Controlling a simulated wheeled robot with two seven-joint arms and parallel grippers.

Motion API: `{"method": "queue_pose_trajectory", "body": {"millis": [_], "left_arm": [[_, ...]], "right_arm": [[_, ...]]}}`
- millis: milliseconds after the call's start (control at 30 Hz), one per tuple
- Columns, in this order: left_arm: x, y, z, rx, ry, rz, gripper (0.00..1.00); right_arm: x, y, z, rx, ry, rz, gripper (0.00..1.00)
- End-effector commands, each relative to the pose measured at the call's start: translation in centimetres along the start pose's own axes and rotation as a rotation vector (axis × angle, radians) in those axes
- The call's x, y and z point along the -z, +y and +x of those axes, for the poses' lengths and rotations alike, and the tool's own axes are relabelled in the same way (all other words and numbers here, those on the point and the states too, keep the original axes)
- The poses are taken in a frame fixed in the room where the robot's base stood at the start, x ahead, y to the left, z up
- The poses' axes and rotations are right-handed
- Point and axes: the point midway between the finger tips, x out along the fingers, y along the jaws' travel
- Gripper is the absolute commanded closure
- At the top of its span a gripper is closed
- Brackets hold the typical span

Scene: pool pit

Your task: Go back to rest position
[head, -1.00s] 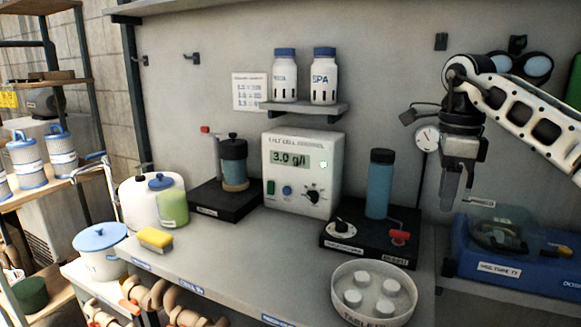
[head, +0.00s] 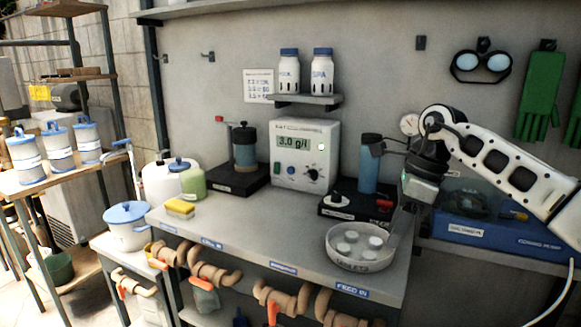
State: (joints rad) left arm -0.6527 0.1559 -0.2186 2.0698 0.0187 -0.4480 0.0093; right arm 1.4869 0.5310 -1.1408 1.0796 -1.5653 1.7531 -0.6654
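My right arm comes in from the right edge. My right gripper (head: 402,226) points down beside the right rim of the round tablet dish (head: 338,259), in front of the blue cylinder's black base. Its fingers overlap in this view, so I cannot tell whether they are open or shut. I see nothing held between them. I cannot tell whether they touch the dish. My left gripper and arm are out of view.
The grey bench (head: 250,232) holds a control box (head: 305,150) reading 3.0 g/l, a blue cylinder (head: 368,168) and a yellow sponge (head: 180,208). A blue case (head: 490,228) lies behind my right arm. Pipes (head: 215,272) run below the bench.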

Motion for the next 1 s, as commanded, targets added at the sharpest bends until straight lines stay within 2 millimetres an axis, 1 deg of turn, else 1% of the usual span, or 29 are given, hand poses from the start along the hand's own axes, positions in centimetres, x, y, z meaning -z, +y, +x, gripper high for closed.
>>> {"method": "queue_pose_trajectory", "body": {"millis": [33,167,267,300,333,400,433,500,567,600,667,700,767,800,867,900,967,1000], "left_arm": [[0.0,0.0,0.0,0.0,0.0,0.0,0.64],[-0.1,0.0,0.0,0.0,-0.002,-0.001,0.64],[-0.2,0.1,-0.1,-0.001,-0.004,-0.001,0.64],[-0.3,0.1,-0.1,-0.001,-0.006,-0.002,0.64],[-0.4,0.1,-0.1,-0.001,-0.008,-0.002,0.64],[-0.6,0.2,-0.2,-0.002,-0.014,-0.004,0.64],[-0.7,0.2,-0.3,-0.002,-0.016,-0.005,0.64],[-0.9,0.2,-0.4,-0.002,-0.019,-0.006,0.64],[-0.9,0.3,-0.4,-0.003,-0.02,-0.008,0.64],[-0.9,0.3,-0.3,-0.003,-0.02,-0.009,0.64],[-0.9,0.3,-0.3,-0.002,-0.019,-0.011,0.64],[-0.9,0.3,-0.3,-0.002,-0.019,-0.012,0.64],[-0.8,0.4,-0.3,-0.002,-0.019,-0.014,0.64],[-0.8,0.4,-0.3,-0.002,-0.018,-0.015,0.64],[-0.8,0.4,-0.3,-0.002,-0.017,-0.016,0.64],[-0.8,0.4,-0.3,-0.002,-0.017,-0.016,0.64],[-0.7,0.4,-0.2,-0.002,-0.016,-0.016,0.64],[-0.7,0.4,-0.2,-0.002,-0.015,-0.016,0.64]], "right_arm": [[-1.0,0.7,1.7,-0.033,-0.041,-0.008,0.64],[-4.2,3.1,5.9,-0.131,-0.192,-0.008,0.64],[-7.6,6.5,9.8,-0.262,-0.375,0.026,0.64],[-9.2,8.3,11.3,-0.338,-0.473,0.062,0.64],[-10.4,9.7,12.2,-0.397,-0.552,0.098,0.64],[-12.8,12.7,13.4,-0.54,-0.731,0.212,0.64],[-13.7,13.7,13.6,-0.602,-0.804,0.271,0.64],[-15.0,15.5,13.7,-0.745,-0.964,0.436,0.64],[-15.5,16.2,13.5,-0.866,-1.09,0.602,0.64],[-15.4,16.4,13.4,-0.944,-1.166,0.724,0.64],[-14.8,16.1,13.5,-1.056,-1.268,0.926,0.64],[-14.0,15.7,13.7,-1.125,-1.327,1.069,0.64],[-12.3,14.9,14.5,-1.223,-1.4,1.302,0.64],[-10.8,14.4,15.3,-1.283,-1.44,1.465,0.64],[-8.1,13.7,17.0,-1.359,-1.482,1.723,0.64],[-6.1,13.5,18.4,-1.402,-1.499,1.9,0.64],[-2.7,13.7,20.9,-1.451,-1.506,2.177,0.64],[-0.3,14.2,22.6,1.452,1.477,-2.334,0.64]]}}
